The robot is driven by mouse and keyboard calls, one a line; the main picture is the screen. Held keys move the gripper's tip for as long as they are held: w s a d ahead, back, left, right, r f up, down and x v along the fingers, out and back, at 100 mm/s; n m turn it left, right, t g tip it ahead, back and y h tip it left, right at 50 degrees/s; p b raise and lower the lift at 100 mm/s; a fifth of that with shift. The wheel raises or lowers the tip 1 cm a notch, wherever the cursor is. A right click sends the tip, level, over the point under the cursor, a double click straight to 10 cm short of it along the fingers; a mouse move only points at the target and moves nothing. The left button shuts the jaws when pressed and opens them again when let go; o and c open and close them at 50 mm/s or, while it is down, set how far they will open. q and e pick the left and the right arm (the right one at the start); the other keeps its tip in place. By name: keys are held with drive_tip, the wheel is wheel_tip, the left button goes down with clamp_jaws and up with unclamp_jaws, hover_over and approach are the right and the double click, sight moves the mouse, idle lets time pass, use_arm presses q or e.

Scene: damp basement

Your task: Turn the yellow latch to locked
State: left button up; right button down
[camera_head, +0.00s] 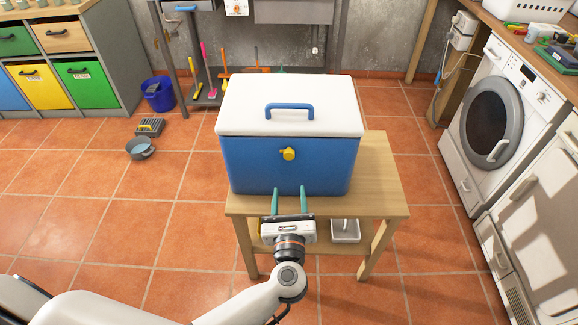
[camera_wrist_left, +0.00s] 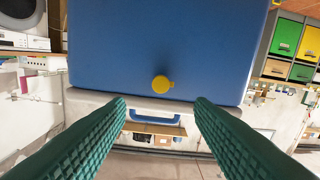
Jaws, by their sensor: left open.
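The yellow latch (camera_head: 288,153) sits on the front face of a blue cooler box (camera_head: 250,165), just below its white lid (camera_head: 290,95) with a blue handle. The latch also shows in the left wrist view (camera_wrist_left: 161,85), ahead of and between the finger lines, with a small knob sticking out to one side. My left gripper (camera_head: 289,190) is open and empty, its two teal fingers apart in front of the cooler's lower front. It is below the latch in the head view and not touching it. The right gripper is not in view.
The cooler stands on a wooden table (camera_head: 385,195) with a lower shelf holding a small tray (camera_head: 345,231). A washing machine (camera_head: 500,115) is at right, coloured drawers (camera_head: 65,85) at left. A blue bucket (camera_head: 158,95) and grey pan (camera_head: 141,148) are on the tiled floor.

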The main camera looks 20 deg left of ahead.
sight(289, 157)
use_arm(q)
drive_tip(key=p+x, duration=0.1)
drive_tip(key=x, duration=0.9)
drive_tip(key=shift+w+a+r, duration=0.1)
drive_tip(key=shift+w+a, duration=0.05)
drive_tip(key=shift+w, duration=0.2)
drive_tip(key=shift+w+a, duration=0.2)
drive_tip(key=shift+w, duration=0.35)
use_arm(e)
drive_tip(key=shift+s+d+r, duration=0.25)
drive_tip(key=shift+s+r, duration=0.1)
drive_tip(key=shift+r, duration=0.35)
use_arm(q)
drive_tip(key=c, duration=1)
